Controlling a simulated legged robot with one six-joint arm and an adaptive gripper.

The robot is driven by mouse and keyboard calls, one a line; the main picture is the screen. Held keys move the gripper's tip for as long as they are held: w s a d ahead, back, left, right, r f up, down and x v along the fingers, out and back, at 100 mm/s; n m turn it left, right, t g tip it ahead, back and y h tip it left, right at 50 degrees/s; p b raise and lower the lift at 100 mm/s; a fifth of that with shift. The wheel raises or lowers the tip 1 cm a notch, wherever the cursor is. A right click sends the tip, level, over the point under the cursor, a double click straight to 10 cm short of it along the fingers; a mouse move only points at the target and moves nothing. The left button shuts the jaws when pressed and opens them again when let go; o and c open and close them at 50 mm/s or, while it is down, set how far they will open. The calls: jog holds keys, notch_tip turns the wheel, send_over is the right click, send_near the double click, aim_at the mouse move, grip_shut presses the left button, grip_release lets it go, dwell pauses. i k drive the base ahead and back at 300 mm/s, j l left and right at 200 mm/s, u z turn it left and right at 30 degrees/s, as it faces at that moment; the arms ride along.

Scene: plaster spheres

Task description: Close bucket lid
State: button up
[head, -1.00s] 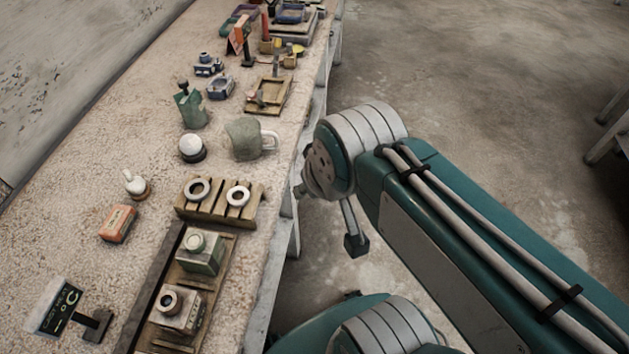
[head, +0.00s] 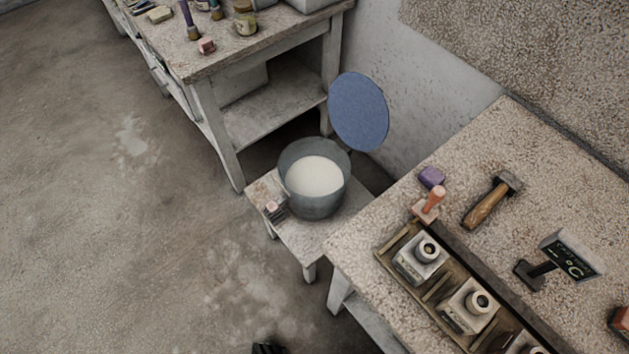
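The grey bucket (head: 318,205) stands upright on a low white bench, in the middle of the head view. It is open at the top and holds a pale white material (head: 314,175). The round blue lid (head: 358,112) stands raised at the bucket's back right, its flat face towards me. Its lower edge is close to the bucket's rim; I cannot make out a hinge. My gripper cannot be made out in the head view. Only a small dark part shows at the bottom edge, and I cannot tell what it is.
The low bench (head: 306,240) also bears a small brush-like object (head: 274,211). A speckled worktable (head: 365,240) with a hammer (head: 491,202) and jars in a wooden rack (head: 384,249) stands at the right. Another table (head: 222,64) stands behind. The floor at left is clear.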

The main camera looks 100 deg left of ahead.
aim_at(359, 111)
jog(key=u, duration=3.35)
jog(key=j+z, duration=0.35)
jog(key=j, duration=1.15)
jog(key=i+j+z, duration=0.15)
jog(key=j, duration=0.25)
jog(key=i+j+z, duration=0.15)
jog(key=j, duration=0.25)
jog(key=i+j+z, duration=0.15)
jog(key=j, duration=0.25)
jog(key=i+j+z, duration=0.15)
jog(key=j, duration=0.3)
jog(key=i+j+z, duration=0.2)
jog(key=i, duration=0.3)
jog(key=i+j+z, duration=0.2)
jog(key=i, duration=0.25)
